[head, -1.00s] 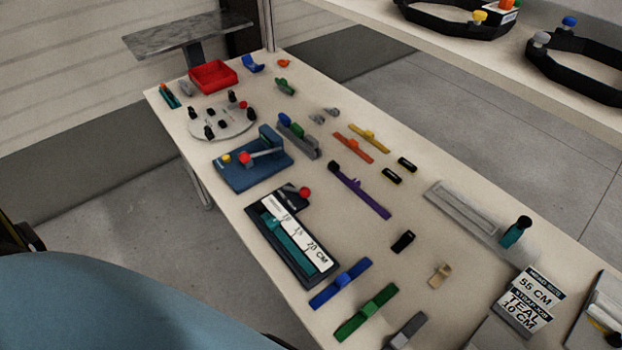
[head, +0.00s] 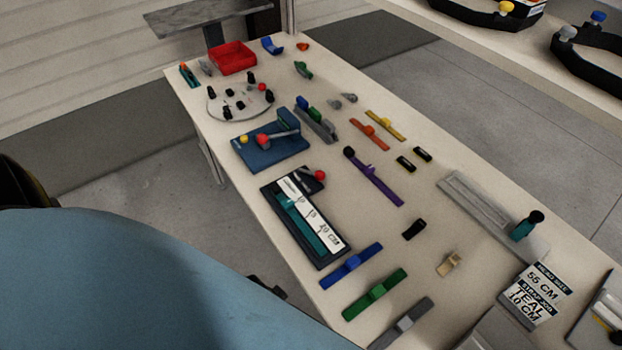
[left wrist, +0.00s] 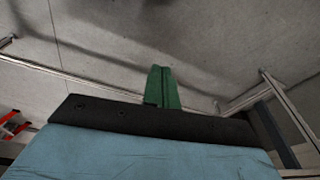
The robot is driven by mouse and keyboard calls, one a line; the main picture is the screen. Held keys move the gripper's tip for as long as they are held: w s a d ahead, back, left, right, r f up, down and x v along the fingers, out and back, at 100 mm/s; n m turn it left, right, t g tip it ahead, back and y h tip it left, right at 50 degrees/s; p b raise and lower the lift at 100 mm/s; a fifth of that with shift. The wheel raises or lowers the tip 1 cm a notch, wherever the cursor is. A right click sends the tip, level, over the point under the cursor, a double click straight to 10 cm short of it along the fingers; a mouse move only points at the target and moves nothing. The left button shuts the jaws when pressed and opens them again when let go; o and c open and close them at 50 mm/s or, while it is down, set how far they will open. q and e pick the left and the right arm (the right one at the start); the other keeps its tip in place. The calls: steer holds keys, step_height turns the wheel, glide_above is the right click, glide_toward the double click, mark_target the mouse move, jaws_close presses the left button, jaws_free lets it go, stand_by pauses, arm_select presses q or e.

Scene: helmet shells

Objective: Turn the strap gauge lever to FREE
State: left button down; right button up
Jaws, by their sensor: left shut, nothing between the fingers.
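The strap gauge (head: 268,203) is a dark board near the table's front edge, with a white centimetre scale and a teal strap (head: 318,237) lying along it. Its lever carries a red knob (head: 319,175) at the far end of the board; the lettering by it is too small to read. My left gripper (left wrist: 162,88) shows in the left wrist view as green fingers closed together, empty, with grey floor behind. I cannot make out its fingers in the head view, and nothing shows it touching the gauge. My right gripper is in neither current view.
A blue fixture (head: 262,156) with its own red-knobbed lever stands beyond the gauge. Blue (head: 350,266) and green (head: 375,293) straps lie at its near end, a purple one (head: 378,182) to its right. A sign (head: 531,295) reads 55 CM, TEAL, 10 CM.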

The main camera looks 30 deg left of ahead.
mark_target(318, 177)
arm_select(q)
steer(key=w+a+r+t, duration=0.1)
steer(key=w+r, duration=0.1)
steer(key=r, duration=0.7)
steer(key=w+a+r+t, duration=0.1)
steer(key=w+r, duration=0.1)
steer(key=r, duration=0.7)
steer(key=w+a+r+n+t, duration=0.1)
steer(key=w+a+r+t, duration=0.4)
steer(key=w+t, duration=0.3)
steer(key=shift+w+a+r+h+p, duration=0.35)
steer(key=shift+w+r, duration=0.2)
steer(key=shift+w, duration=0.35)
arm_select(e)
steer(key=shift+s+r, duration=0.35)
steer(key=shift+s, duration=0.15)
